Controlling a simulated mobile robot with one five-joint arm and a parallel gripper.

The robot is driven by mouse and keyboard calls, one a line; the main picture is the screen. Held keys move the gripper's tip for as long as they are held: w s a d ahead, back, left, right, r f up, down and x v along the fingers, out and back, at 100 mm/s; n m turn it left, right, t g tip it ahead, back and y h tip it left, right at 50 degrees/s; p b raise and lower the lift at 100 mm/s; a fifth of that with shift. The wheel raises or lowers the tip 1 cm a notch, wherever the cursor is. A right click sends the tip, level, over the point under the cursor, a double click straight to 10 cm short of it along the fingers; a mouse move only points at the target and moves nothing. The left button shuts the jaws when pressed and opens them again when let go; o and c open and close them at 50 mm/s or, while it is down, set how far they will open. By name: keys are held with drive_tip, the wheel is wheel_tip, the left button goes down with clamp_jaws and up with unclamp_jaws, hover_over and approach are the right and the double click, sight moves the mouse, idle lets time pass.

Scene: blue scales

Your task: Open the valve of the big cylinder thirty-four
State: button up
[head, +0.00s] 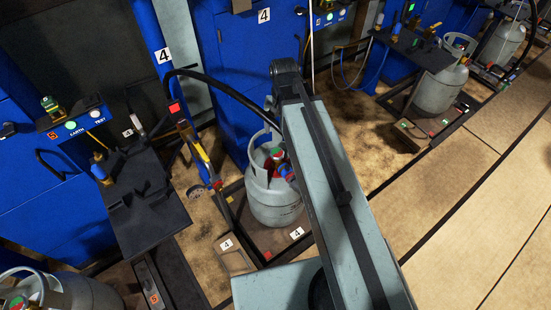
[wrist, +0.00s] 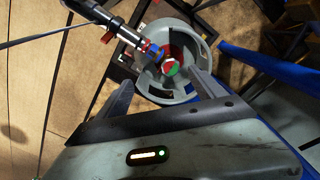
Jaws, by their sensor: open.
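A grey gas cylinder (head: 275,205) with a collar around its top stands at the station marked 4, left of my arm in the head view. I cannot read a thirty-four on it. In the wrist view, its round collar (wrist: 199,42) surrounds a valve with a red and green knob (wrist: 172,68). A black and silver hose connector (wrist: 122,33) with red and blue rings reaches the valve from the upper left. My gripper (wrist: 162,80) is open, with one finger on each side of the knob's lower area. Contact cannot be told. My arm hides the gripper in the head view.
A dark shelf (head: 145,195) stands left of the cylinder, and a blue post (head: 152,45) rises behind it. A black hose (head: 225,88) arches over to the cylinder. Another grey cylinder (head: 438,92) stands at the upper right. The tan floor (head: 470,215) at right is clear.

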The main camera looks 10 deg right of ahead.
sight(277, 153)
drive_tip(key=w+f+m+b, duration=0.2)
drive_tip(key=f+b, duration=0.1)
drive_tip(key=f, duration=0.1)
drive_tip(key=w+f+m+b, duration=0.1)
drive_tip(key=f+m+b, duration=0.1)
drive_tip(key=f+b, duration=0.1)
drive_tip(key=w+f+m+b, duration=0.2)
drive_tip(key=f+b, duration=0.1)
drive_tip(key=f, duration=0.3)
drive_tip(key=shift+w, duration=0.35)
drive_tip(key=shift+w+f+m, duration=0.15)
drive_tip(key=shift+m, duration=0.35)
wheel_tip(277, 153, down, 8)
drive_tip(key=b, duration=0.8)
drive_tip(key=shift+r, duration=0.25)
drive_tip(key=c, duration=1.2)
drive_tip(key=shift+a, duration=0.3)
drive_tip(key=shift+c, duration=0.9)
drive_tip(key=shift+d, duration=0.15)
